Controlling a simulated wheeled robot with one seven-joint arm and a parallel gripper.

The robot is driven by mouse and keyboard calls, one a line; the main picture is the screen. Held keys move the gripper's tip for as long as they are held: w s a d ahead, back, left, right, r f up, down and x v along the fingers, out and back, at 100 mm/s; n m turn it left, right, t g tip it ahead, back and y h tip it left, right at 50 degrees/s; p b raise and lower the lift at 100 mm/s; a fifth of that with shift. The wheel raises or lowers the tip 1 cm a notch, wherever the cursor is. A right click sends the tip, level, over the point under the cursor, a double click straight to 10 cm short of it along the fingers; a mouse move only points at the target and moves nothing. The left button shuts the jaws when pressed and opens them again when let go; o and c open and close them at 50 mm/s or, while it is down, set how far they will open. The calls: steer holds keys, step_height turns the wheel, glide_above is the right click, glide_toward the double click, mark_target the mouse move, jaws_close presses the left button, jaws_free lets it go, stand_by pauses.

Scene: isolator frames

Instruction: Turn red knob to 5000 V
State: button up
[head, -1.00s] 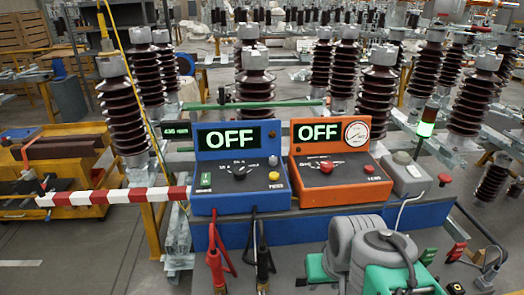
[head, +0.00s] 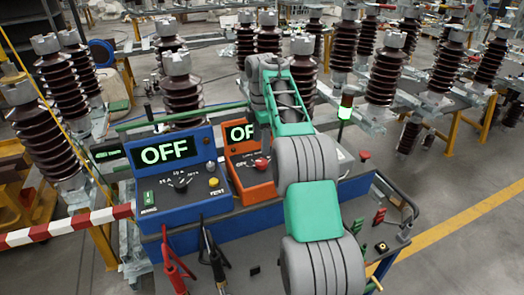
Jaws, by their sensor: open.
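The red knob (head: 262,162) sits on the sloped face of the orange unit (head: 256,185), just left of my raised arm. Its pointer is too small to read. The orange unit's display (head: 241,133) shows only its first letters; my arm covers the rest of it, the round gauge and the unit's right side. My arm rises from the bottom of the view, past the orange unit, to a grey wrist above it. The jaws of my gripper cannot be made out; they are hidden behind or beyond my arm.
A blue unit (head: 176,180) reading OFF, with a black knob, stands left of the orange one. Red and black leads (head: 173,262) hang in front. A red-white barrier (head: 65,226) is at left. Open floor lies right.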

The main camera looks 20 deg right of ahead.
mark_target(261, 161)
step_height(261, 161, down, 8)
steer(key=b, duration=0.7)
steer(key=shift+d, duration=0.1)
steer(key=shift+r, duration=0.1)
steer(key=shift+c, duration=0.5)
jaws_close()
